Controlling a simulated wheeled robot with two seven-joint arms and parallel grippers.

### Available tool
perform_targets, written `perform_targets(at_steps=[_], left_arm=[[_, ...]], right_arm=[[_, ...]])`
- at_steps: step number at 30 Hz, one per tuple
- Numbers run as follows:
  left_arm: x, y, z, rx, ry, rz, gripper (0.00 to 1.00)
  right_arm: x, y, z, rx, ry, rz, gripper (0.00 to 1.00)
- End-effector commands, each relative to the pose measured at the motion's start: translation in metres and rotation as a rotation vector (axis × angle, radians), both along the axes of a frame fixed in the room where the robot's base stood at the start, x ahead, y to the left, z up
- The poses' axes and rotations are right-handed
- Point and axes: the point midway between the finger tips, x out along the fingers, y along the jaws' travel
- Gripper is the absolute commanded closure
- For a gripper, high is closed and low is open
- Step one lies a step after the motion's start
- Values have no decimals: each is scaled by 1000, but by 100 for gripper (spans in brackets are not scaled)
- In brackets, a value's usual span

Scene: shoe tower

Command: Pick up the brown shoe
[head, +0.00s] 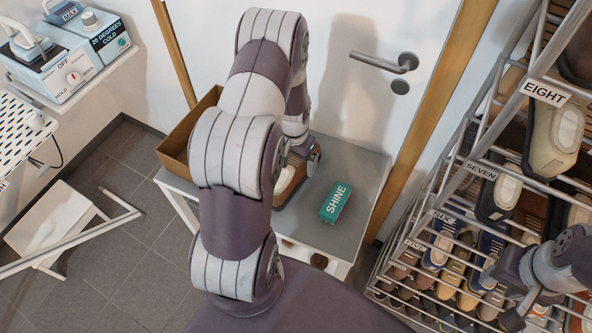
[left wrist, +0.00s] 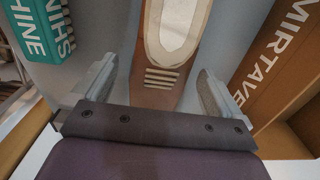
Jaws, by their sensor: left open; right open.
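The brown shoe (head: 288,180) lies on the small grey-topped table (head: 352,180), mostly hidden behind my left arm in the head view. In the left wrist view the shoe (left wrist: 160,78) has a brown body and a cream insole, and one end points toward my gripper. My left gripper (left wrist: 157,70) is open, with one finger on each side of that end; whether they touch it I cannot tell. My right gripper (head: 527,309) is at the lower right, in front of the shoe rack (head: 448,188), apart from the brown shoe.
A teal SHINE box (head: 336,202) lies on the table to the right of the shoe. A brown open box (head: 178,143) stands at the table's left. A door with a handle (head: 385,64) is behind. The numbered rack holds several shoes. A small white stand (head: 50,228) is at left.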

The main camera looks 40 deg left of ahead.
Motion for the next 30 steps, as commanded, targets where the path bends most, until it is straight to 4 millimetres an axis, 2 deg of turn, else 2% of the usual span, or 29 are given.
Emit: perform_targets(at_steps=[7, 15, 20, 21, 30], left_arm=[[-6, 0, -43, -1, 4, 1, 0], [-5, 0, -48, 0, 0, 1, 0], [-5, 0, -48, 0, 1, 1, 52], [-5, 0, -48, 0, 1, 1, 57], [-4, 0, -44, 0, -1, 1, 57]], right_arm=[[0, 0, 5, 0, 0, 0, 57], [0, 0, 5, 0, 0, 0, 57], [0, 0, 4, 0, 0, 0, 57], [0, 0, 4, 0, 0, 0, 57], [0, 0, 4, 0, 0, 0, 57]])
